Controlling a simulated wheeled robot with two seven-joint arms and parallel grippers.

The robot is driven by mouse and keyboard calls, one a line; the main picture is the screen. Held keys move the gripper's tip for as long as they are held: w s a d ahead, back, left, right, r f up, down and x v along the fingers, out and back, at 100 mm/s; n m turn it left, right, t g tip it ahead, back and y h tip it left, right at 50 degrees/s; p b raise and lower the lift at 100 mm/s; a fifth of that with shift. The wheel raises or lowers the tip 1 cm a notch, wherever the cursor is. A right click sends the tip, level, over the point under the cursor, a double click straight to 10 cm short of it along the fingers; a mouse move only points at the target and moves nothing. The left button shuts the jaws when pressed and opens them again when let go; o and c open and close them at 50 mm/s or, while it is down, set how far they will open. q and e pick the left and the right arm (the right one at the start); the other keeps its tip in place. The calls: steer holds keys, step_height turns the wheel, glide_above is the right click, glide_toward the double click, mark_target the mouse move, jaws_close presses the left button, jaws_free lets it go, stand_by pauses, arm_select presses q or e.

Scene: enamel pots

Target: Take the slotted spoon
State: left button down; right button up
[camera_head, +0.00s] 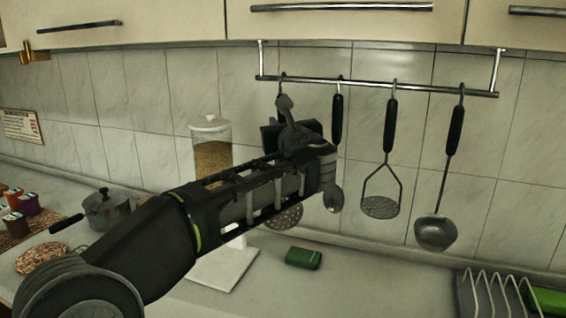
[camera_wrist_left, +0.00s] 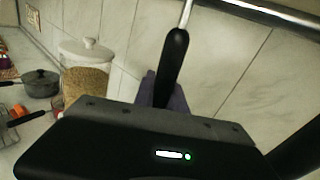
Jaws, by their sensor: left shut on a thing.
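The slotted spoon hangs from the wall rail by its hook. Its round perforated head (camera_head: 286,216) shows below my left arm in the head view, and most of its handle is hidden there. My left gripper (camera_head: 285,108) is at the handle, just below the rail. My right gripper is in neither view.
The rail (camera_head: 380,86) also holds a spoon (camera_head: 337,120), a masher (camera_head: 381,207) and a ladle (camera_head: 436,233) to the right. A glass jar (camera_head: 212,155), a pot (camera_head: 105,208), a green block (camera_head: 303,258) and a dish rack (camera_head: 490,295) stand on the counter.

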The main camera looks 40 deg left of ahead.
arm_select(q)
steer(key=shift+r, duration=0.1)
stand_by(0.3)
steer(key=shift+r, duration=0.8)
steer(key=b+v, duration=0.2)
steer(key=v, duration=1.6)
steer(key=shift+b, duration=0.3)
steer(key=shift+f, duration=0.15)
